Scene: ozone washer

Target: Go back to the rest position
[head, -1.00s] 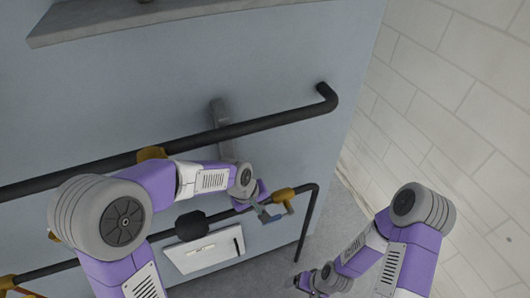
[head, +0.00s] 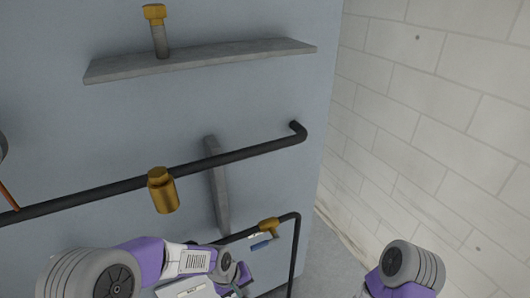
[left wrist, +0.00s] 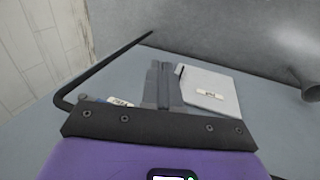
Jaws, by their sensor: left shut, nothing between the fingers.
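My left gripper (head: 240,289) is low in the head view, beside a white box that its arm partly covers. In the left wrist view its two dark fingers (left wrist: 161,84) are together with nothing between them. A brass valve (head: 268,225) with a blue handle (head: 262,244) sits on the black pipe, above and right of the gripper; they look apart. My right arm (head: 408,270) enters at the lower right of the head view, and its gripper is outside the picture.
The white box (left wrist: 210,90) lies close by the left fingers. A grey panel (head: 110,130) carries a long black pipe (head: 255,149), a brass fitting (head: 163,190) and a grey shelf (head: 210,62). A white brick wall (head: 420,120) stands at the right.

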